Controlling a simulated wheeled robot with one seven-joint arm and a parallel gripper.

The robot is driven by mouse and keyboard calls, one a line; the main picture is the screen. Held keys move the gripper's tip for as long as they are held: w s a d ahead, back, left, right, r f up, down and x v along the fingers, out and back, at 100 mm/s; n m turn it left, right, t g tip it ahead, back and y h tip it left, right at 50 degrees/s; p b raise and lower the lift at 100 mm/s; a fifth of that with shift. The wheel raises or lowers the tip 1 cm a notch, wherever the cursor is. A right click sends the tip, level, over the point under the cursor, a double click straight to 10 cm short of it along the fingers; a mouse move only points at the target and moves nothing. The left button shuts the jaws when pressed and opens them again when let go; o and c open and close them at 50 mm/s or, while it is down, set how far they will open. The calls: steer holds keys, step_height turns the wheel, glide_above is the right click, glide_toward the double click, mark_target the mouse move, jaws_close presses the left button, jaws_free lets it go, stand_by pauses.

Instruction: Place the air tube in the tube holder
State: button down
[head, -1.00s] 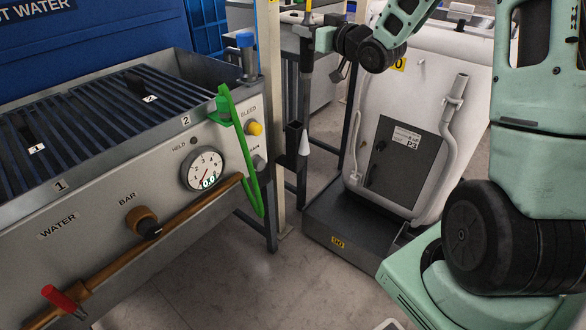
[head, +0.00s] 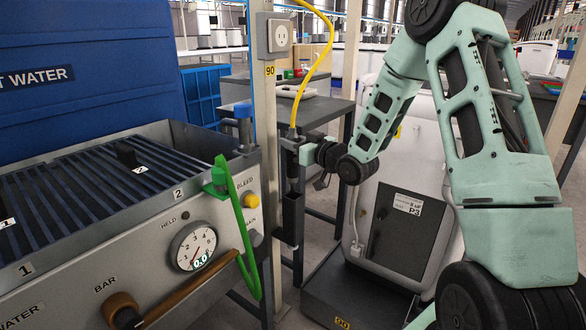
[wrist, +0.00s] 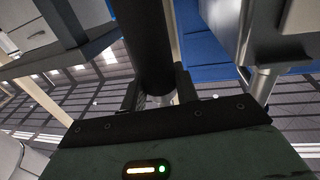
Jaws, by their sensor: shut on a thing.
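The air tube (head: 292,172) is a black upright tube with a yellow hose (head: 297,105) rising from its top. My gripper (head: 300,153) is shut on its upper part. In the wrist view the black tube (wrist: 143,45) stands between the two fingers of my gripper (wrist: 158,92). The tube holder (head: 292,222) is a black square sleeve beside the metal post, directly below the tube. The tube's lower end meets the holder's top and appears to be inside it.
The metal post (head: 268,130) carries a socket box (head: 274,36). A grey water tank (head: 190,225) with gauge and green lever (head: 240,215) is at left. A white machine (head: 420,180) on a dark base stands right, behind my arm. A grey table (head: 325,110) is behind.

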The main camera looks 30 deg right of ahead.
steer(key=b, duration=0.1)
glide_above(294, 185)
steer(key=shift+w+d+f, duration=0.1)
steer(key=shift+w+f, duration=0.1)
steer(key=shift+f, duration=1.2)
steer(key=shift+w+d+f, duration=0.1)
steer(key=shift+w+f, duration=0.05)
steer(key=shift+f, duration=1.2)
steer(key=c, duration=1.1)
jaws_free()
steer(key=shift+o, duration=0.2)
steer(key=shift+a, duration=0.1)
steer(key=shift+s, duration=0.1)
